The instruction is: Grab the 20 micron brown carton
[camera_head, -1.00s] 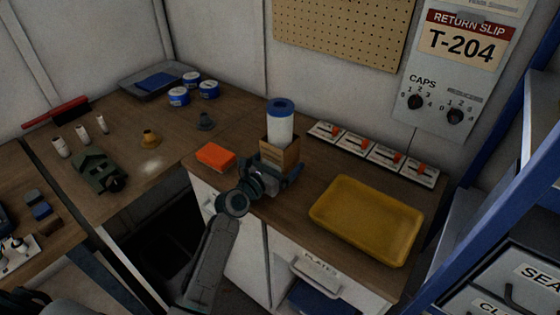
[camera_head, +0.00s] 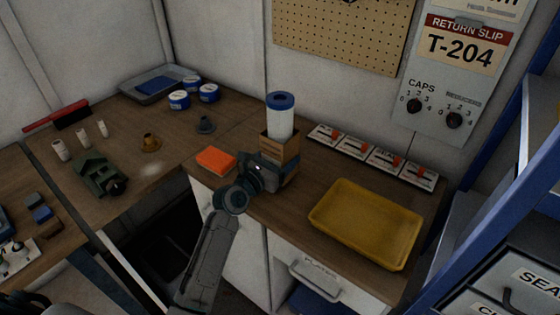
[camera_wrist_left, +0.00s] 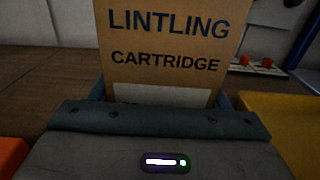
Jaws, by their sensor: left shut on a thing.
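The brown carton (camera_head: 284,146) is near the back of the wooden bench, with a white cylinder (camera_head: 280,122) with a blue cap sticking up out of its open top. My left gripper (camera_head: 274,172) is shut on the carton from the front, low down. In the left wrist view the carton (camera_wrist_left: 172,45) stands upright between the fingers, printed "LINTLING CARTRIDGE". The micron figure is not in sight. The gripper hides the carton's lower front, so I cannot tell whether its base touches the bench. My right gripper is not in view.
A yellow tray (camera_head: 366,222) lies to the right on the bench. An orange box (camera_head: 215,160) lies left of the gripper. Several white cards with orange parts (camera_head: 354,147) line the back edge. A blue shelf frame (camera_head: 500,170) rises at far right.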

